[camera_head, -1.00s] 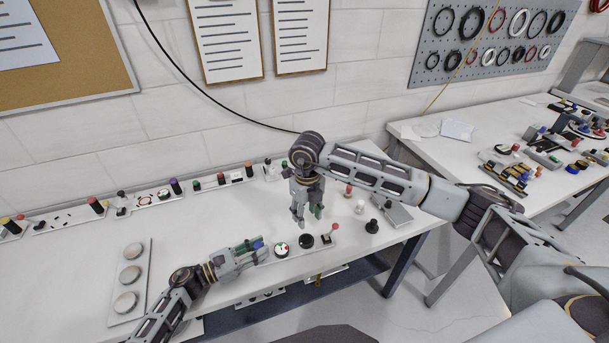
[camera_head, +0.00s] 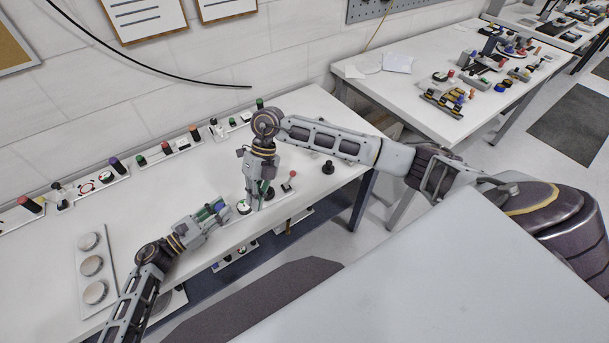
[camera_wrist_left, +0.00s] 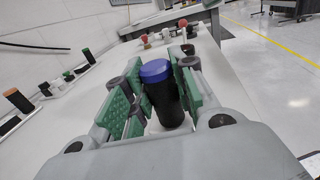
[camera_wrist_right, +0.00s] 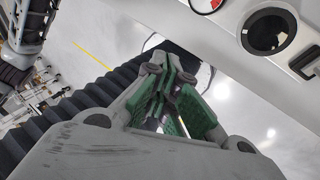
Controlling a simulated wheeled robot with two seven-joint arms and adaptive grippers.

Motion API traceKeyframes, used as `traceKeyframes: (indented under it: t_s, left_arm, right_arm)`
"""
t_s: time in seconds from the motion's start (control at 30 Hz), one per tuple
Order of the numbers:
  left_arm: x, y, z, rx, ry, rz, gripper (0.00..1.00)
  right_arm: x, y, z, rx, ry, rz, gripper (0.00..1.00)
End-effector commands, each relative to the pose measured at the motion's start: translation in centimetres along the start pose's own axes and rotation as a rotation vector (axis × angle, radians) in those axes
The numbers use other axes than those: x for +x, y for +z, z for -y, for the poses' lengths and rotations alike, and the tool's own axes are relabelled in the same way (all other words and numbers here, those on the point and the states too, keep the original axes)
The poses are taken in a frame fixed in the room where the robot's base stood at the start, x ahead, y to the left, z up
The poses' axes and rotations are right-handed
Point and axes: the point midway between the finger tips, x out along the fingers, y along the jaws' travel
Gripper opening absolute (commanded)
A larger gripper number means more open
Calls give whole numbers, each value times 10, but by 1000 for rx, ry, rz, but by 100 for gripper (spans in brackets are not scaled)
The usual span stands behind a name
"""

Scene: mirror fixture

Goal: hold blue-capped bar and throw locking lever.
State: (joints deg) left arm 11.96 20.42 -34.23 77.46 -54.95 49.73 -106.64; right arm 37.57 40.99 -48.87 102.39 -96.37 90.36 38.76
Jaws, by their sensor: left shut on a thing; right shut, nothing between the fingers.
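The blue-capped bar is a black cylinder with a blue top (camera_wrist_left: 157,72). It stands between the green pads of my left gripper (camera_wrist_left: 152,100), which is shut on it. In the head view, my left gripper (camera_head: 214,212) is just left of the fixture plate. My right gripper (camera_head: 255,198) is shut and empty, pointing down over the plate, and hides part of it. Its green fingers (camera_wrist_right: 170,85) are together in the right wrist view. A small lever with a red ball (camera_head: 292,173) stands at the plate's right end; I cannot tell if it is the locking lever.
The plate carries a dial (camera_head: 243,207) and a dark round socket (camera_wrist_right: 268,32). A black knob (camera_head: 328,167) stands to the right. A panel with several round discs (camera_head: 92,267) lies at left. Small fixtures line the wall side.

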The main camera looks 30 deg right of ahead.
Motion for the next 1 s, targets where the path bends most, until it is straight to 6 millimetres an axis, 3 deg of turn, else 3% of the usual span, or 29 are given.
traceKeyframes:
  t_s: [0.47, 1.0]
  left_arm:
    - [0, 0, 0, 0, 0, 0, 0]
    - [0, 0, 0, -1, 0, 0, 0]
  right_arm:
    - [24, -27, -22, 161, 335, -100, 0]
    - [25, -44, -30, 387, 693, -185, 0]
